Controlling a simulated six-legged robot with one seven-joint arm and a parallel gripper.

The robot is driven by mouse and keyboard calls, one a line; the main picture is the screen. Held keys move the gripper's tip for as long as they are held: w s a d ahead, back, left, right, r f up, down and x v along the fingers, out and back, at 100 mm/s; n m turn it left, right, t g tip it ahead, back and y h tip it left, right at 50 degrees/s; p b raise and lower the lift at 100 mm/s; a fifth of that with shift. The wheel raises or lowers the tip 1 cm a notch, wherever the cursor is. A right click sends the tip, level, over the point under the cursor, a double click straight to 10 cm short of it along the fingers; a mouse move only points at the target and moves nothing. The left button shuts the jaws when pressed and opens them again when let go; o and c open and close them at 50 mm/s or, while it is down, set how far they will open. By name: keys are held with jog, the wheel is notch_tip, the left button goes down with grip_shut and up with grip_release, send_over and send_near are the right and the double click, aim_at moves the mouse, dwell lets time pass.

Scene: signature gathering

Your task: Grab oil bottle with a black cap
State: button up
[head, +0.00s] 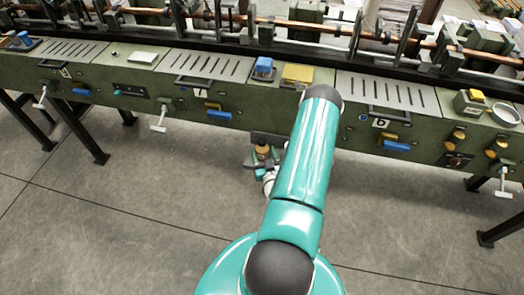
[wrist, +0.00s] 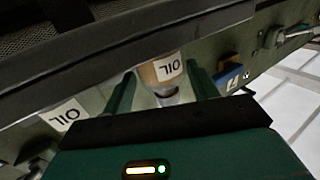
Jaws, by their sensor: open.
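An amber bottle (wrist: 158,76) with a white label shows in the wrist view, its lettering inverted and reading as OIL upside down. In the head view my gripper (head: 264,168) is below the machine's front edge, partly hidden by my arm. A small amber shape there (head: 262,152) is probably the bottle.
A dark ledge (wrist: 120,45) crosses close to my gripper. The long green machine (head: 225,90) spans the head view, with handles and levers. The concrete floor (head: 110,220) is clear.

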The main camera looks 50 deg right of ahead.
jog(key=x, duration=0.4)
jog(key=shift+w+r, duration=0.15)
jog(key=shift+w, duration=0.05)
jog(key=c, duration=0.7)
jog(key=shift+o, duration=0.2)
jog(key=shift+d+r, duration=0.1)
jog(key=shift+r, duration=0.05)
